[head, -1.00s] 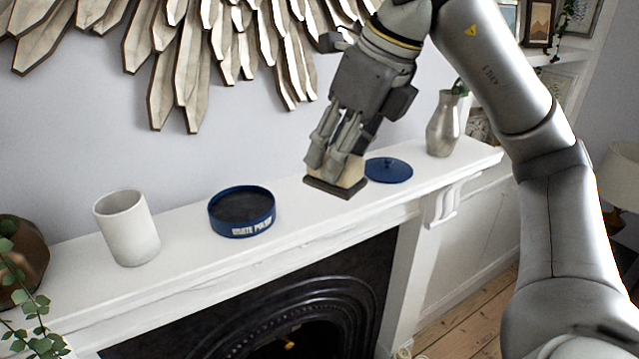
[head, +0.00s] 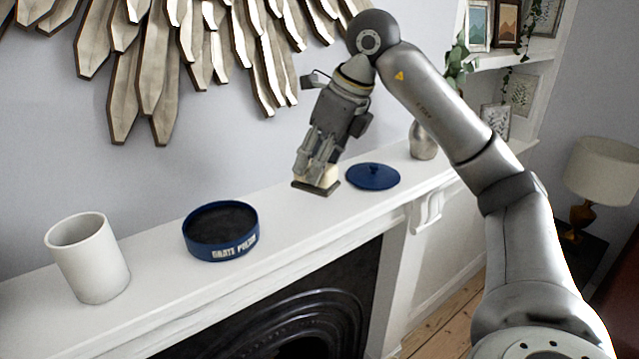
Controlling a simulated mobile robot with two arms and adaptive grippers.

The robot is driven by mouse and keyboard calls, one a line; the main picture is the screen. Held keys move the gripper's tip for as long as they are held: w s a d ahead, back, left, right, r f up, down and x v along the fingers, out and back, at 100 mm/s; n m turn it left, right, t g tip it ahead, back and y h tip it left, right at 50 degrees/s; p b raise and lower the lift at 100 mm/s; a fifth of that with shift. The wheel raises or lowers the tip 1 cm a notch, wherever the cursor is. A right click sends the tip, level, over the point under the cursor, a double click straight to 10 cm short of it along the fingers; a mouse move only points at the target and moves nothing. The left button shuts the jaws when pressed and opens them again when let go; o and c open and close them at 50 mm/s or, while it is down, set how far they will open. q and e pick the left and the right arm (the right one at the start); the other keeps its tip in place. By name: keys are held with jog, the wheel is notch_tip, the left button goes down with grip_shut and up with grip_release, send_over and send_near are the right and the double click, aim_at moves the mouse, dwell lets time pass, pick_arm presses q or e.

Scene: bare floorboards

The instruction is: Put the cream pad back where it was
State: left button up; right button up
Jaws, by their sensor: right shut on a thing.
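My right gripper (head: 312,172) is shut on the cream pad (head: 327,179), a cream block with a dark flat underside. It points down over the white mantel shelf (head: 290,225), toward the back by the wall. The dark underside is at or just above the shelf top; I cannot tell if they touch. The fingers hide part of the pad. The open blue polish tin (head: 222,252), dark inside, stands to the left of the pad. Its blue lid (head: 372,177) lies flat just to the right. My left gripper is not in view.
A white cup (head: 88,262) stands on the shelf at the left. A silver vase (head: 423,142) stands at the right, partly behind my arm. A wooden wall decoration (head: 190,50) hangs above. Shelf between tin and pad is clear.

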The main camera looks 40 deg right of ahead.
aim_at(322, 181)
jog(key=shift+d+f, duration=0.4)
jog(key=shift+d, duration=0.05)
jog(key=f, duration=0.4)
jog(key=shift+w+d, duration=0.3)
jog(key=shift+s, duration=0.1)
jog(key=shift+f, duration=0.1)
jog(key=o, duration=0.9)
